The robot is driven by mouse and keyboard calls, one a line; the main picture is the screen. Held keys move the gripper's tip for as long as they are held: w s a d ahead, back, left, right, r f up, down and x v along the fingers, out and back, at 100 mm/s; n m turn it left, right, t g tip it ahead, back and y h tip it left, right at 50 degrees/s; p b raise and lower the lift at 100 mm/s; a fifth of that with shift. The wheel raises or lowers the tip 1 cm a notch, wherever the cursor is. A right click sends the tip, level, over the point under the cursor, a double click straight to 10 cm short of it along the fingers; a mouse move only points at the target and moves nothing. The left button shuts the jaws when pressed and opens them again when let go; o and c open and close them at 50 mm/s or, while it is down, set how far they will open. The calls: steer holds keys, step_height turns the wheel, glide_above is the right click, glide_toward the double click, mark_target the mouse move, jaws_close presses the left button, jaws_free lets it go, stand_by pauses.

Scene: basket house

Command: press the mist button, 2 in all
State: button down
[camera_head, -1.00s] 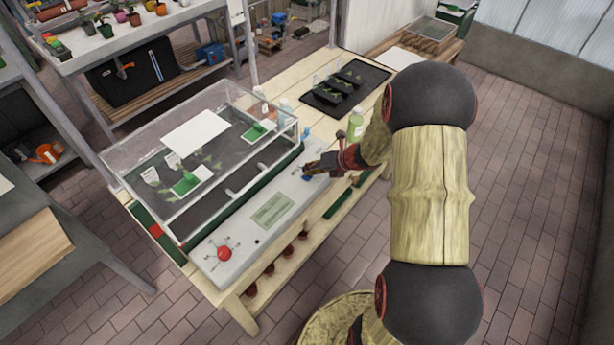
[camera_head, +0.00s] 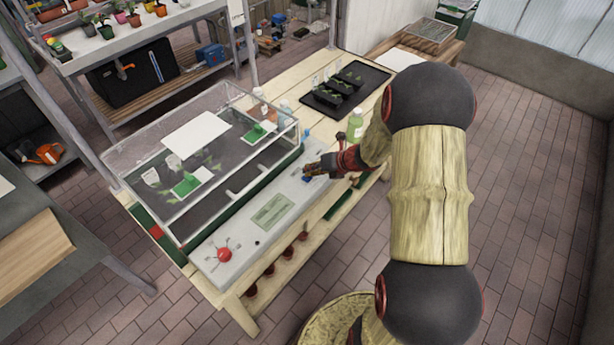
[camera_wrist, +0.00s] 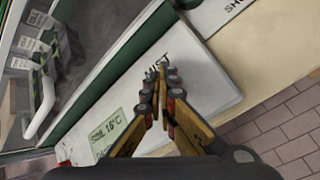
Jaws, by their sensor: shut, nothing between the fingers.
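The long white control panel (camera_head: 240,232) runs along the front of the clear propagator box. My gripper (camera_head: 308,169) is over the panel's far right end, fingers together and empty. A small blue patch (camera_head: 307,179) shows right by the fingertips in the head view; it may be the mist button. In the wrist view the shut fingertips (camera_wrist: 161,67) are beside black lettering ending in "IST" (camera_wrist: 181,57) on the panel (camera_wrist: 203,85). The button is not visible there, hidden by the fingers. I cannot tell whether the tips touch it.
A red knob (camera_head: 224,254) stands at the panel's near left end. The clear box (camera_head: 150,125) rises behind the panel. A green bottle (camera_head: 355,126) and a black seedling tray (camera_head: 375,78) are on the wooden bench (camera_head: 290,92) beyond my gripper.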

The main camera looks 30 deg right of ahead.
steer(key=shift+r+p, duration=0.35)
steer(key=shift+r, duration=0.25)
steer(key=shift+r, duration=0.1)
step_height(320, 180, up, 5)
steer(key=p, duration=0.4)
steer(key=shift+p, duration=0.4)
stand_by(0.3)
